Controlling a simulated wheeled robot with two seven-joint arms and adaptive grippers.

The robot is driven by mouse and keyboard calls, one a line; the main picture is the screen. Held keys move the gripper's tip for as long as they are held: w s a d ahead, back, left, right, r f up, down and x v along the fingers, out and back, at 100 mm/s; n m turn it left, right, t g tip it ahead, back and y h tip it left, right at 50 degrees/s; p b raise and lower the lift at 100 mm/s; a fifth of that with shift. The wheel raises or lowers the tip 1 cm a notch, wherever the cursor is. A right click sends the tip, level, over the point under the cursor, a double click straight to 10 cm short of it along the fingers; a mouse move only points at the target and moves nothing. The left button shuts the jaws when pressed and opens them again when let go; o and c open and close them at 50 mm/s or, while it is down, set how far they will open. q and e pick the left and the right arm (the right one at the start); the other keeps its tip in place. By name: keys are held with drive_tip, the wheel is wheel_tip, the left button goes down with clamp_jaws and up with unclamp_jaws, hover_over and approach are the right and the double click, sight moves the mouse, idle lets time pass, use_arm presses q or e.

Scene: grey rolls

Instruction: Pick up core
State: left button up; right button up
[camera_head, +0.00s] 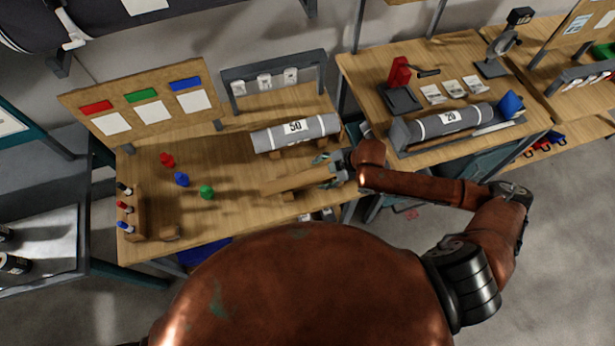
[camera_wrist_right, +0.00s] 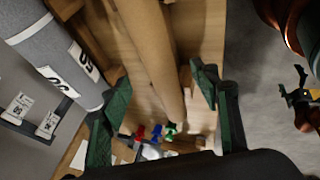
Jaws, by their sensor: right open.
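The core, a plain brown cardboard tube (camera_head: 290,182), lies on the wooden table in front of the grey roll marked 50. It also shows in the right wrist view (camera_wrist_right: 148,45), running lengthwise between the two green-padded fingers. My right gripper (camera_head: 328,171) is open at the core's right end, one finger on each side of it. In the right wrist view the open gripper (camera_wrist_right: 158,100) has visible gaps beside the core, and I cannot tell any contact.
The grey roll marked 50 (camera_head: 296,133) rests on a wooden cradle just behind the core. Red (camera_head: 167,160), blue (camera_head: 182,179) and green (camera_head: 206,192) pieces stand to the left. A second table with a roll marked 20 (camera_head: 450,121) is at the right.

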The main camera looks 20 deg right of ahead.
sight(311, 176)
drive_tip(key=shift+x, duration=1.1)
drive_tip(key=shift+a+x, duration=0.25)
drive_tip(key=shift+x, duration=2.5)
drive_tip(key=shift+r, duration=0.1)
drive_tip(key=shift+c, duration=0.4)
drive_tip(key=c, duration=1.2)
